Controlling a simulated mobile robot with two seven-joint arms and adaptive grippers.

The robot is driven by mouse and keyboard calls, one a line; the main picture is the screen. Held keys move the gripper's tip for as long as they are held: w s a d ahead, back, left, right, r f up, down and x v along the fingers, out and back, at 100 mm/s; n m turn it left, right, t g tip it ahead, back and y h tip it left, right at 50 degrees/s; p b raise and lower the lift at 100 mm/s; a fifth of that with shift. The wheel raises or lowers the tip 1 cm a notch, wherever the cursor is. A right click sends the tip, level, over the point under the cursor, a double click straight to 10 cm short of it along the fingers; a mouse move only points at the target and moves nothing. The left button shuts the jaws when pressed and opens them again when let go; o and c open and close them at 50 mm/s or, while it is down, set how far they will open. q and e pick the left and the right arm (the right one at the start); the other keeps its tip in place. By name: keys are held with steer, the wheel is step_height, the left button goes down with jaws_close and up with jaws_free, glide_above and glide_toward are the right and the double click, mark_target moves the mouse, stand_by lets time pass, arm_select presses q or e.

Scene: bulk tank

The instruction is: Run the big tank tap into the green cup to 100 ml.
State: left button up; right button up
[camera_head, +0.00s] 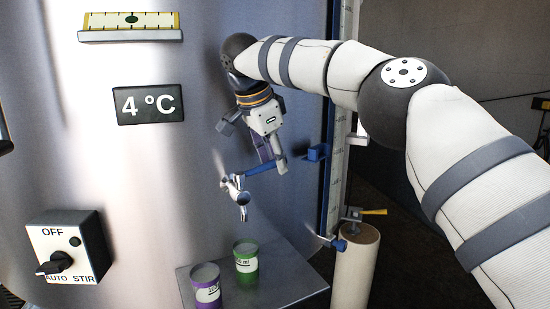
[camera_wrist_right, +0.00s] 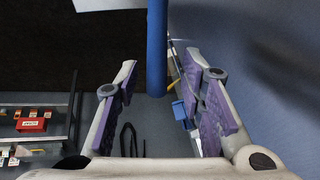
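The big tank tap (camera_head: 238,190) is silver, with its spout pointing down and a blue lever (camera_head: 262,169) reaching to the right. My right gripper (camera_head: 272,160) is at the outer part of the lever. In the wrist view the blue lever (camera_wrist_right: 157,50) stands between the purple-padded fingers (camera_wrist_right: 160,85), which are apart with a gap on both sides. The green cup (camera_head: 246,265) stands upright on the shelf below the spout. I see no stream, and its fill level cannot be read. My left gripper is out of view.
A purple cup (camera_head: 206,288) stands left of the green cup on the metal shelf (camera_head: 287,272). A blue bracket (camera_head: 317,152) and a gauge strip (camera_head: 337,170) are right of the gripper. A small tap (camera_head: 355,214) sits above a pale post (camera_head: 355,265).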

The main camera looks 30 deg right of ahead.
steer(key=v, duration=0.7)
steer(key=shift+r, duration=0.2)
steer(key=shift+a+f, duration=0.1)
steer(key=shift+a, duration=0.05)
